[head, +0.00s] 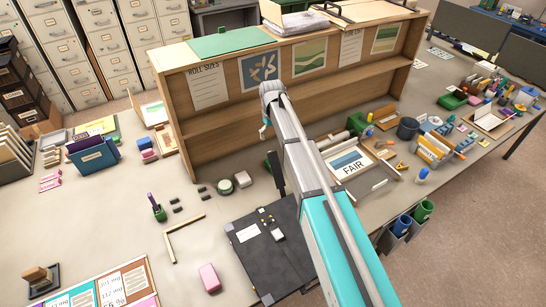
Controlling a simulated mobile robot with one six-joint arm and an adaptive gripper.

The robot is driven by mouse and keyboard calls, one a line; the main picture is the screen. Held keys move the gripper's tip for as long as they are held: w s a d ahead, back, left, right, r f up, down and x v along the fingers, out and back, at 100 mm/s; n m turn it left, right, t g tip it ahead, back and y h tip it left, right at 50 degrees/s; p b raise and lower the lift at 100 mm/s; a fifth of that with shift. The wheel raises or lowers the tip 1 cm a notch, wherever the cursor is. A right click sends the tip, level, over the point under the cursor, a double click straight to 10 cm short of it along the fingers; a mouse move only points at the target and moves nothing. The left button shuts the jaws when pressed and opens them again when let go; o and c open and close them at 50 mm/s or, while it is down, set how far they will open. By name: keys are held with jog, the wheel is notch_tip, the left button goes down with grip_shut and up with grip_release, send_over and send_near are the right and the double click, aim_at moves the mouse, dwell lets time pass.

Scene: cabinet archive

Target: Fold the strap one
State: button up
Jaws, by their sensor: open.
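A flat black case (255,268) lies on the table at the bottom centre, left of my arm. White labels and several small pieces lie on it, and small tabs show at its edges. I cannot tell which part is the strap; no strap stands out clearly. My arm crosses the case's right side and hides part of it. My gripper (276,172) shows only as a dark narrow piece beside the arm, above the case's far edge and apart from it. It is open, with nothing seen in it; its fingertips are mostly hidden.
A wooden shelf unit (190,130) stands behind the case. A FAIR sign tray (350,163) is to the right.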

aim_at(273, 153)
jog(key=shift+f+b, duration=4.8)
jog(key=shift+f, duration=0.3)
jog(key=c, duration=1.3)
jog(key=shift+d, duration=0.2)
jog(key=shift+c, duration=0.2)
